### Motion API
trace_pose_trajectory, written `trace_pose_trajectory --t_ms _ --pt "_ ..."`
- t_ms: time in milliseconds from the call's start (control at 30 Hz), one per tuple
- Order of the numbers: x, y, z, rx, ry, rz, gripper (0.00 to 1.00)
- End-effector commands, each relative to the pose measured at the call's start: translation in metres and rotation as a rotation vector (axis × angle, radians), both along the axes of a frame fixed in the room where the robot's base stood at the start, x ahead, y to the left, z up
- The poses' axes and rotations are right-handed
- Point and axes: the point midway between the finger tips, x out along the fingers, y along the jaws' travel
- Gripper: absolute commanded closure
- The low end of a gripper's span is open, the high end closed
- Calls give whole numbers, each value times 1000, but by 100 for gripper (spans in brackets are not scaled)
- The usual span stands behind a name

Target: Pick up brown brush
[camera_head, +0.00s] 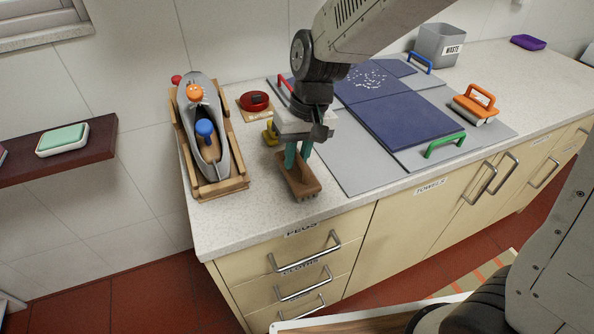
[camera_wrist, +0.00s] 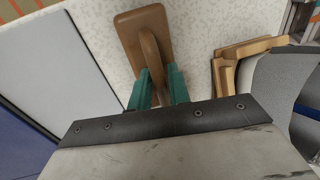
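The brown brush (camera_head: 302,183) is near the front edge of the counter, bristles down, with an arched handle on top. In the wrist view the brush (camera_wrist: 153,25) shows from above, its handle running between the teal fingers. My gripper (camera_head: 298,155) points down over the brush, and its fingers look closed against both sides of the handle. It also shows in the wrist view (camera_wrist: 159,80). I cannot tell whether the brush rests on the counter or is slightly raised.
A wooden rack (camera_head: 238,173) holding an iron-like grey item (camera_head: 196,95) stands left of the brush. A red round item (camera_head: 255,101) lies behind. The grey and blue board (camera_head: 350,185) with coloured handles is to the right. Drawer handles (camera_head: 305,252) stick out below the counter's edge.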

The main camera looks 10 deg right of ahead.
Motion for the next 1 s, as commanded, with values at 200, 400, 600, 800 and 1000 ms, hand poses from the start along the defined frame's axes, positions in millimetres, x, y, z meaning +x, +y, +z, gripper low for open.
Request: trace_pose_trajectory --t_ms 200,400,600,800,1000 --pt "0 0 0 0 0 0 90" --pt "0 0 0 0 -1 0 100" --pt "0 0 1 0 -1 0 100" --pt "0 0 13 2 -2 0 100" --pt "-3 -1 38 1 -3 0 100"
